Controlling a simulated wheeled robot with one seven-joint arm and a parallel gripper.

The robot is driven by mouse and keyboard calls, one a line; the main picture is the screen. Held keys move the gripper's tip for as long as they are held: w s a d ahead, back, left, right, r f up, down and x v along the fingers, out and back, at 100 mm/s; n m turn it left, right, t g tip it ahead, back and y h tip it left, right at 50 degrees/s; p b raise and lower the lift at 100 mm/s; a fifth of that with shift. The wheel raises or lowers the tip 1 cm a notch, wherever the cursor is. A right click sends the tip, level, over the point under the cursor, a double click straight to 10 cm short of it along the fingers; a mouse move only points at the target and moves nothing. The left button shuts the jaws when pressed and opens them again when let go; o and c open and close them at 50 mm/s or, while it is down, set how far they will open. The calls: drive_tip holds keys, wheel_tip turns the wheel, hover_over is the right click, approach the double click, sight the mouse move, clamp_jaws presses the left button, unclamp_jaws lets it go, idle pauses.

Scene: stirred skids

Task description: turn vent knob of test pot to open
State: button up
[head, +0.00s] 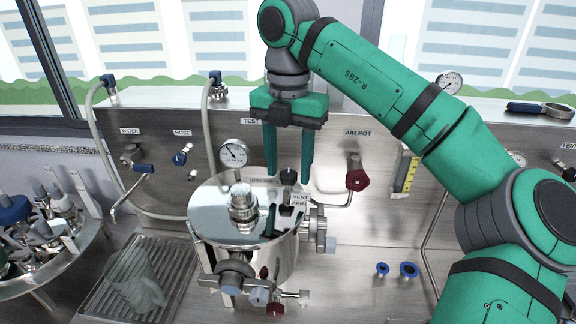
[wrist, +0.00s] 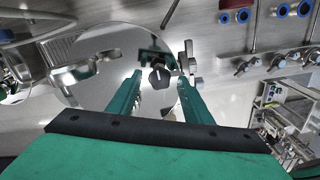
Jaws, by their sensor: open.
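The test pot (head: 222,207) is a shiny steel vessel with a round lid, standing in front of the back panel. Its vent knob (head: 288,177) is a small black knob on a stem at the right side of the lid, next to a label reading VENT. My gripper (head: 289,172) points down over it, open, with one green finger on each side of the knob. In the wrist view the knob (wrist: 159,77) shows between the tips of my gripper (wrist: 159,80), with a gap on both sides. I cannot tell whether the fingertips reach down to its height.
A pressure gauge (head: 233,153) stands behind the lid and a larger fitting (head: 243,207) rises from it. A dark red knob (head: 357,180) is on the panel to the right. Blue caps (head: 409,269) lie at the right.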

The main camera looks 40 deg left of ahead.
drive_tip(key=shift+f, duration=0.2)
drive_tip(key=c, duration=1.1)
drive_tip(key=shift+o, duration=0.2)
